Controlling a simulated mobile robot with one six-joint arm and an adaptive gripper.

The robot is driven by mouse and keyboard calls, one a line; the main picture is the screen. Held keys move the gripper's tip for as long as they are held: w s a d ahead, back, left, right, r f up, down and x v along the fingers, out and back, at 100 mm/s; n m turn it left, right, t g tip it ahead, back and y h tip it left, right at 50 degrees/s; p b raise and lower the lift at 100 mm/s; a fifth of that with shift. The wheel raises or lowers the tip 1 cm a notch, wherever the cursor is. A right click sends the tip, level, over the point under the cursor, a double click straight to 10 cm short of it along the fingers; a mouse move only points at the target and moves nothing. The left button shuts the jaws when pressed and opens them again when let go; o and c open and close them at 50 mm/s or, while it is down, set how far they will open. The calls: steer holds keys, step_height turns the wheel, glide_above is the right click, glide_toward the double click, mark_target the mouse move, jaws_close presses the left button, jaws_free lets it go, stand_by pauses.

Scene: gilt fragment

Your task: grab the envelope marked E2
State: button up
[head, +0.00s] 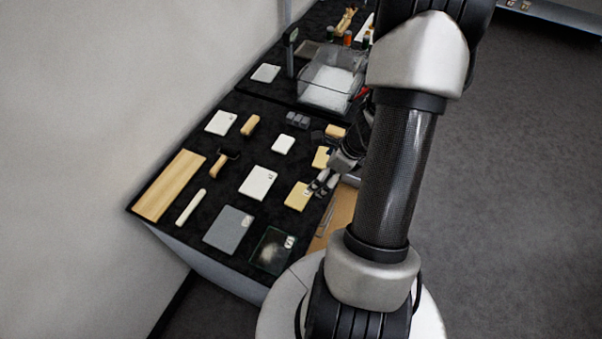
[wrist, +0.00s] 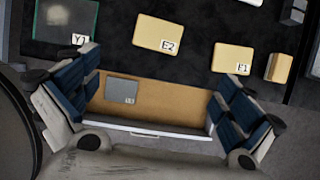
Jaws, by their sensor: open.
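The envelope marked E2 (wrist: 155,33) is a tan, flat rectangle with a white label. It lies on the black table top near its front edge, and it also shows in the head view (head: 296,196). My gripper (wrist: 155,85) is open and empty, with its fingers spread wide at left and right in the wrist view. The envelope is ahead of the fingers, not between them. In the head view my gripper (head: 322,182) is just right of the envelope. A similar tan envelope marked E1 (wrist: 231,57) lies to its right in the wrist view.
An open drawer (wrist: 165,97) with a grey card (wrist: 122,90) shows between the fingers. A dark glass pane marked Y1 (wrist: 62,18) lies left of E2. A tan block (wrist: 279,67) stands right of E1. A clear bin (head: 329,82) stands farther back.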

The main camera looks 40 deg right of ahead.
steer(key=b, duration=0.5)
glide_toward(300, 195)
steer(key=shift+d+f+m, duration=0.1)
steer(key=shift+f+m, duration=0.2)
steer(key=shift+f, duration=0.6)
steer(key=b+x, duration=0.1)
steer(key=x, duration=0.2)
steer(key=b+x, duration=0.1)
steer(key=x, duration=0.2)
steer(key=shift+w+a+f+b, duration=0.1)
steer(key=shift+w+a+b, duration=0.15)
steer(key=shift+b, duration=0.1)
steer(key=shift+c, duration=0.4)
steer(key=c, duration=0.7)
steer(key=shift+c, duration=0.2)
